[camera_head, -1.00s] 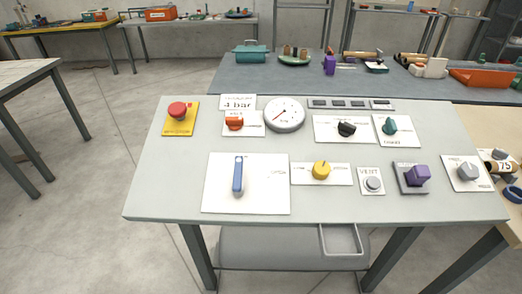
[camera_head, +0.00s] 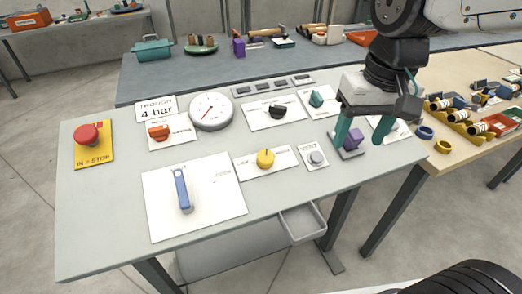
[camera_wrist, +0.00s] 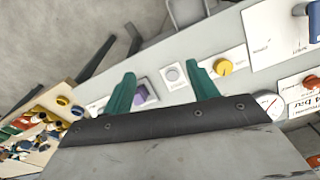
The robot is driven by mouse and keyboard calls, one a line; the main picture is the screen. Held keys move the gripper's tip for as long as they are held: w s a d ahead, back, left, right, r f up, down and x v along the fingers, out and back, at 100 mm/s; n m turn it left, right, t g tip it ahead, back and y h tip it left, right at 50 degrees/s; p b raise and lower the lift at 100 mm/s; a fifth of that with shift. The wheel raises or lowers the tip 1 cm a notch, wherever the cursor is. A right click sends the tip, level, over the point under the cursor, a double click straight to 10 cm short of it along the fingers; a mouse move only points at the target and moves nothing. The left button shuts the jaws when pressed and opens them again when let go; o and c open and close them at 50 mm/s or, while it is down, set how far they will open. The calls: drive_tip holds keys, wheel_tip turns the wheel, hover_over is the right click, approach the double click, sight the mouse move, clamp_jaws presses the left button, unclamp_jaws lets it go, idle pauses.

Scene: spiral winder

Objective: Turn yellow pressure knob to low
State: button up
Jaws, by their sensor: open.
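The yellow knob (camera_head: 265,158) sits on a white label plate (camera_head: 247,168) near the front middle of the grey panel table. It also shows in the wrist view (camera_wrist: 223,67), just beyond the right fingertip. My gripper (camera_head: 359,143) is open, with green fingers, above the right part of the panel around the purple knob (camera_head: 351,139). In the wrist view my gripper (camera_wrist: 161,78) has the purple knob (camera_wrist: 140,94) and the grey vent button (camera_wrist: 172,74) showing between its fingers. I cannot tell whether the fingers touch the purple knob. The plate's small lettering is too small to read.
The vent button (camera_head: 316,157) is right of the yellow knob, and a blue lever (camera_head: 182,190) is to its left. Behind are a round gauge (camera_head: 211,111), a black knob (camera_head: 278,111) and a red-orange knob (camera_head: 158,132). A red stop button (camera_head: 86,135) is at far left.

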drive_tip(key=w+a+f, duration=0.2)
drive_tip(key=w+a, duration=0.4)
drive_tip(key=a, duration=0.1)
hover_over(266, 155)
drive_tip(key=f, duration=0.3)
drive_tip(key=shift+d+f+n+g, duration=0.2)
drive_tip(key=shift+d+n+g, duration=0.15)
drive_tip(key=shift+n+g, duration=0.05)
drive_tip(key=shift+a+f, duration=0.15)
drive_tip(key=shift+f, duration=0.15)
wheel_tip(266, 155, down, 7)
drive_tip(key=shift+a+f, duration=0.1)
drive_tip(key=shift+a, duration=0.05)
drive_tip(key=c, duration=1)
